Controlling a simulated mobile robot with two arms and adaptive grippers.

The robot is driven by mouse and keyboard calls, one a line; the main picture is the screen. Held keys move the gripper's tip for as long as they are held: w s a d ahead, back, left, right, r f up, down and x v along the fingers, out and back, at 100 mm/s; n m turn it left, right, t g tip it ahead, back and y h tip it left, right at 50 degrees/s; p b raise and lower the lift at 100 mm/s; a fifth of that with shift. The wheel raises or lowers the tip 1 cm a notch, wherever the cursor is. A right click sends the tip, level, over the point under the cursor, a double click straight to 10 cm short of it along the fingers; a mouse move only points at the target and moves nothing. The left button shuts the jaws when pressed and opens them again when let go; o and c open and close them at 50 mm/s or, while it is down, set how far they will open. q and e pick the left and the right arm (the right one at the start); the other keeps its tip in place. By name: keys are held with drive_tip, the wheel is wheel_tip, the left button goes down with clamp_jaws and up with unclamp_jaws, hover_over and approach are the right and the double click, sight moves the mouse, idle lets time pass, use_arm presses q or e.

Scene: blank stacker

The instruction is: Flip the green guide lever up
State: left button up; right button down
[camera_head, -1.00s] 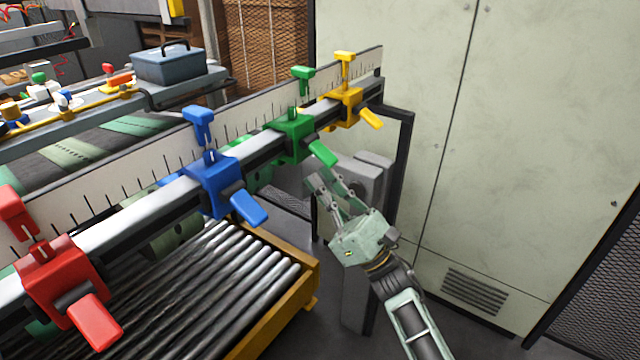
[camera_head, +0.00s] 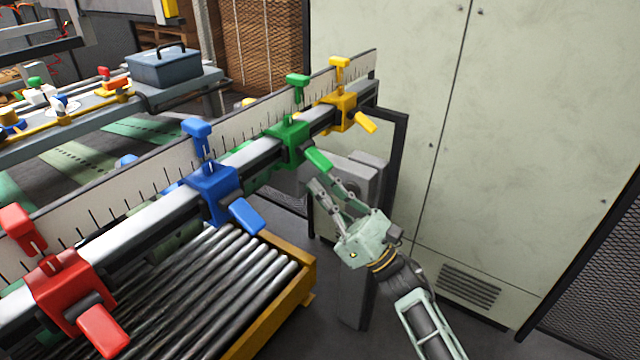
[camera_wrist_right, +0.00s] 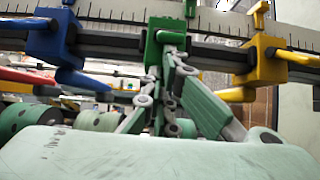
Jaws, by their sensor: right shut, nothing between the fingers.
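The green guide (camera_head: 291,143) sits on the rail between the blue and yellow guides. Its green lever (camera_head: 318,159) slants down to the right from the block. My right gripper (camera_head: 323,183) is shut and empty, with its fingertips just below the lever's free end. I cannot tell if they touch it. In the right wrist view, the green block (camera_wrist_right: 166,38) stands directly beyond the fingers (camera_wrist_right: 172,62), which hide part of it. My left gripper is out of view.
The blue guide (camera_head: 212,190) with its lever and the red guide (camera_head: 66,290) lie to the left along the rail. The yellow guide (camera_head: 341,110) is close on the right. A roller bed (camera_head: 215,295) lies below, and a pale cabinet (camera_head: 500,130) stands behind.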

sight(325, 166)
drive_tip(key=d+r+g+h+p, duration=0.1)
drive_tip(key=p, duration=0.1)
drive_tip(key=s+d+r+g+h+p, duration=0.1)
drive_tip(key=r+p, duration=0.1)
drive_tip(key=p, duration=0.1)
drive_tip(key=s+d+r+h+p, duration=0.1)
drive_tip(key=p, duration=0.1)
drive_tip(key=shift+s+d+r+g+h+p, duration=0.1)
drive_tip(key=shift+s+r+g+h+p, duration=0.1)
drive_tip(key=shift+r+g+h+p, duration=0.2)
drive_tip(key=shift+s+d+r+p, duration=0.1)
drive_tip(key=shift+d+r+p, duration=0.05)
drive_tip(key=shift+r+p, duration=0.15)
drive_tip(key=shift+r, duration=0.7)
idle(0.6)
drive_tip(key=shift+f, duration=0.15)
